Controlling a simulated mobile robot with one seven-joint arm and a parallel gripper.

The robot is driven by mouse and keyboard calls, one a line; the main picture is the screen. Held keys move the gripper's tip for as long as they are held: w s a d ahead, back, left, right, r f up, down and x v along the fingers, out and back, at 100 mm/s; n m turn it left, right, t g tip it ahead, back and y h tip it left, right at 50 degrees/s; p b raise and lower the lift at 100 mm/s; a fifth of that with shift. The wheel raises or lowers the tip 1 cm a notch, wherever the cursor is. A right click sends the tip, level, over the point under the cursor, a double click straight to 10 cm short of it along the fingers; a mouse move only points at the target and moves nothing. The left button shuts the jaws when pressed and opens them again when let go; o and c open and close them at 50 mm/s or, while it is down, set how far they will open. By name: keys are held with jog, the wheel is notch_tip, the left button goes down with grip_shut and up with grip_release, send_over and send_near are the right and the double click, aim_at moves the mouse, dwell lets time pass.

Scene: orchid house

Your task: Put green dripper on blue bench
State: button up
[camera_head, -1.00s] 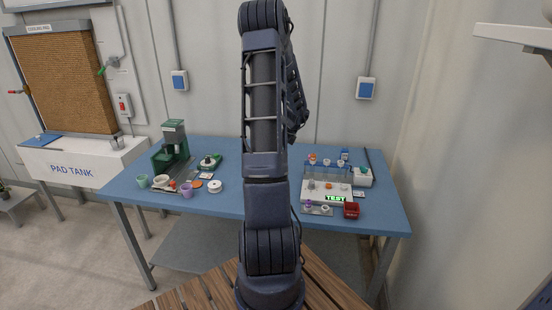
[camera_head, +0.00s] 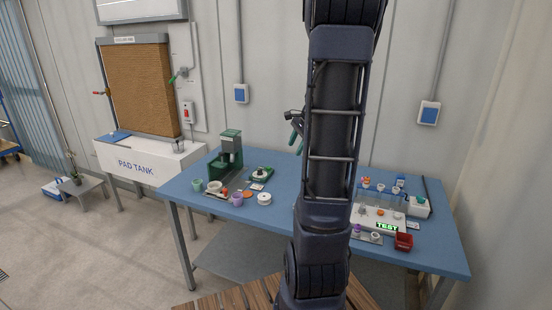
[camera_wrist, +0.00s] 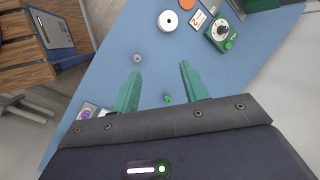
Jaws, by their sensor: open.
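My gripper (camera_head: 297,133) shows partly in the head view, left of my arm and above the blue bench (camera_head: 280,222). In the wrist view my gripper (camera_wrist: 160,78) has its two green fingers spread apart over the blue bench (camera_wrist: 232,82). A very small green piece, perhaps the green dripper (camera_wrist: 168,99), shows between the fingers, and neither finger appears to touch it. It looks to lie on the bench, but its height is hard to judge. I cannot make it out in the head view, where my arm hides the bench middle.
A green machine (camera_head: 230,155), a green scale-like device (camera_head: 261,173), a white roll (camera_head: 264,198) and small cups stand on the bench's left. A small grey ring (camera_wrist: 137,58) lies near the fingers.

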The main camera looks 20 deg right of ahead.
jog(key=s+a+r+n+h, duration=0.1)
jog(key=s+a+r+n, duration=0.1)
jog(key=s+a+n, duration=0.3)
jog(key=s+a+r+n+h, duration=0.1)
jog(key=s+a+r+n, duration=0.2)
jog(key=s+a+n, duration=0.3)
jog(key=s+a+r+n+t, duration=0.1)
jog(key=s+a+n, duration=0.4)
jog(key=s, duration=0.5)
jog(key=shift+a+r+n+h, duration=0.4)
jog(key=shift+a+r, duration=0.35)
jog(key=shift+r, duration=0.05)
